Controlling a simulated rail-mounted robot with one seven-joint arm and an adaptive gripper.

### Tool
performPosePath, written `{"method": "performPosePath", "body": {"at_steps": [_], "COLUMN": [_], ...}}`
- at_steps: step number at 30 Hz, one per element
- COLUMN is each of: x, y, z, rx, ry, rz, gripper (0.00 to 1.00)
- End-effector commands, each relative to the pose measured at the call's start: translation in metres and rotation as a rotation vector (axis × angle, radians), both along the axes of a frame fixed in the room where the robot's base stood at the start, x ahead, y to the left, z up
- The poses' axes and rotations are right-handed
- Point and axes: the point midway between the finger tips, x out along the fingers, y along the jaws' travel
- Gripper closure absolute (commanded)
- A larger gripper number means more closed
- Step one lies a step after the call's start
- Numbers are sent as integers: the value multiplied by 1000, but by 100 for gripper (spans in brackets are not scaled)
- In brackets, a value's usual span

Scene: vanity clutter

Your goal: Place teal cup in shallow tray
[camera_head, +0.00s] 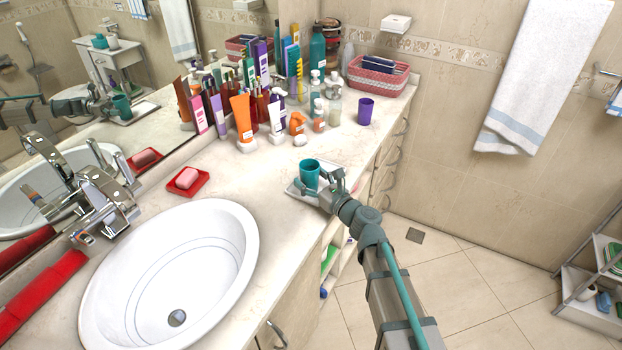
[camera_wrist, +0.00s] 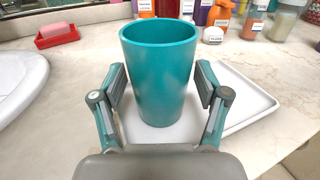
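The teal cup (camera_head: 309,173) is upright at the shallow white tray (camera_head: 293,190), near the counter's front edge. In the wrist view the cup (camera_wrist: 158,75) appears to stand inside the tray (camera_wrist: 250,98), towards its left part. My gripper (camera_head: 326,190) is low beside the cup, on the counter's front side. In the wrist view my gripper (camera_wrist: 160,88) has one finger on each side of the cup, with narrow gaps showing, so it looks open. My gripper and the cup hide part of the tray.
A purple cup (camera_head: 365,111) and several bottles and tubes stand behind the tray. A pink basket (camera_head: 378,85) is at the back. A red soap dish (camera_head: 188,182) and the sink (camera_head: 170,268) lie to the left. Bare counter (camera_head: 250,190) lies between the soap dish and tray.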

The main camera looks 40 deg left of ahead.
Motion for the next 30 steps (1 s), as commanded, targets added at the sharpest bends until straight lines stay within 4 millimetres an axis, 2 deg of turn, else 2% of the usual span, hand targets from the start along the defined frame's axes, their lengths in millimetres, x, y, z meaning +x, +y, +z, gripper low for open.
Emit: {"method": "performPosePath", "body": {"at_steps": [13, 30], "x": [-1, -27], "y": [-3, -100], "z": [4, 2], "rx": [0, 0], "ry": [0, 0], "rz": [-1, -2], "gripper": [22, 22]}}
